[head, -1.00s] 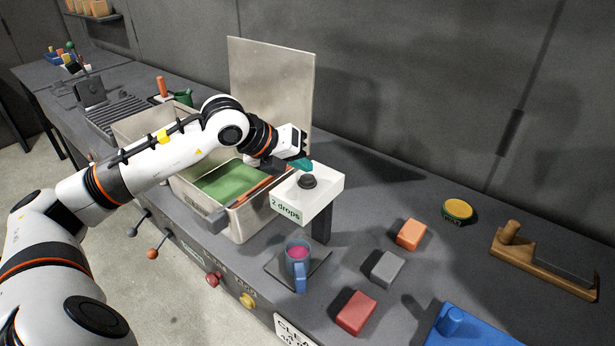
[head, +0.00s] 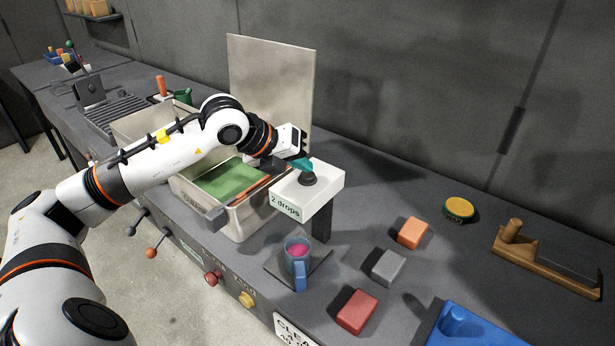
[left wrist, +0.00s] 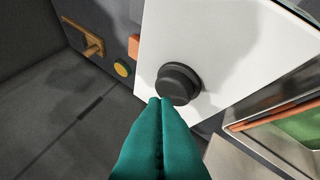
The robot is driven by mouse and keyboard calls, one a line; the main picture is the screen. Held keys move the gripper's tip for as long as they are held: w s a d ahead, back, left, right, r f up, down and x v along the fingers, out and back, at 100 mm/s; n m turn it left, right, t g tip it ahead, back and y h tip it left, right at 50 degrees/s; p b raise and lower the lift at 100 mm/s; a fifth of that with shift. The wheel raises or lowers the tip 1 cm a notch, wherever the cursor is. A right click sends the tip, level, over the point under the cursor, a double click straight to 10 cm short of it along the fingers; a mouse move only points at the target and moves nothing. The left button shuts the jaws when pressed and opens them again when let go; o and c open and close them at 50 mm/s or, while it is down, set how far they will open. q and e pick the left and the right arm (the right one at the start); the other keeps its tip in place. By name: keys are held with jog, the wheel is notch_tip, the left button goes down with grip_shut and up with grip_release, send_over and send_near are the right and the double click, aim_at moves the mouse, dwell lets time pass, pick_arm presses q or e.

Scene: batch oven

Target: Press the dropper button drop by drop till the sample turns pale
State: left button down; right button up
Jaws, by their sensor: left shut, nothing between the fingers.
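The dropper (head: 324,190) is a white box on a dark post, with a black round button (head: 307,178) on top and a "2 drops" label on its front. The sample is pink liquid (head: 299,250) in a blue-grey cup (head: 299,267) below the box. My left gripper (head: 303,164), with teal fingers, is shut and empty just above and behind the button. In the left wrist view the closed fingertips (left wrist: 163,101) overlap the edge of the button (left wrist: 178,84); I cannot tell whether they touch it. My right gripper is not in view.
A bin with a green surface (head: 225,183) stands left of the dropper, with an upright pale panel (head: 270,85) behind. Orange (head: 412,233), grey (head: 388,267) and red (head: 356,312) blocks lie to the right. A wooden plane (head: 545,262) and blue tray (head: 480,330) lie farther right.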

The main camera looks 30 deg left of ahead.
aim_at(301, 176)
pick_arm(q)
jog(key=shift+f+b, duration=0.45)
jog(key=shift+b, duration=0.05)
dwell(0.8)
jog(key=shift+r, duration=0.1)
jog(key=shift+r+p, duration=0.5)
jog(key=shift+r, duration=0.25)
jog(key=shift+r, duration=0.1)
notch_tip(301, 176, up, 5)
jog(key=p, duration=0.3)
dwell(1.0)
